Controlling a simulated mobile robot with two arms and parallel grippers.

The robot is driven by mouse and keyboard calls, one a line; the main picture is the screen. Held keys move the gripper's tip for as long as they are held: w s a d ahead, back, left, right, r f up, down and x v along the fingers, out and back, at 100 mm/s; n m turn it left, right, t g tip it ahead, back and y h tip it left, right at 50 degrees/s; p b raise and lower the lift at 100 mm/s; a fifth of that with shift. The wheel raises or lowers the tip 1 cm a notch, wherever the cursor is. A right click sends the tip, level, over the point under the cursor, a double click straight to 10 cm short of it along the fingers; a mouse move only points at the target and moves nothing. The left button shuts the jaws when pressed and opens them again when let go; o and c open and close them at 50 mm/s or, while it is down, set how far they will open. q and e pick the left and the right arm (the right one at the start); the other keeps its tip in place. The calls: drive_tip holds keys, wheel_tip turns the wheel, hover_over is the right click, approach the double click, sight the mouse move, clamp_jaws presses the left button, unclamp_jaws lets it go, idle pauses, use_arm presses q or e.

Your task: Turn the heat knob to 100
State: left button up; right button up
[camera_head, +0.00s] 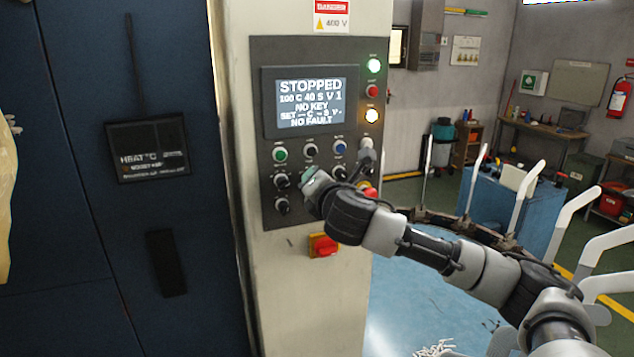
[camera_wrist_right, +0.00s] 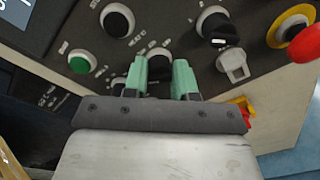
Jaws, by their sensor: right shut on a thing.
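The control panel (camera_head: 262,110) stands upright on a pale cabinet. Its screen (camera_head: 310,101) reads STOPPED, 100 C 40 S V 1, NO KEY, NO FAULT. My right gripper (camera_head: 308,181) is at the lower middle of the panel, hiding part of the knob rows. In the right wrist view its two green fingers (camera_wrist_right: 163,78) are shut on the sides of a black knob (camera_wrist_right: 159,58). The fingers cover much of this knob, and its pointer and label cannot be read. My left gripper is not in view.
Close to the fingers are a green button (camera_wrist_right: 80,62), a black knob (camera_wrist_right: 214,24), a grey switch (camera_wrist_right: 233,65) and a red knob on a yellow ring (camera_wrist_right: 289,28). A red and yellow switch (camera_head: 323,246) sits below the panel. A dark blue cabinet (camera_head: 85,240) fills the left.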

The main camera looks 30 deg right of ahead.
idle(0.4)
drive_tip(key=o, duration=0.9)
drive_tip(key=shift+a, duration=0.1)
drive_tip(key=b+v, duration=0.4)
drive_tip(key=v, duration=0.6)
drive_tip(key=shift+s+b, duration=0.35)
drive_tip(key=shift+s, duration=0.1)
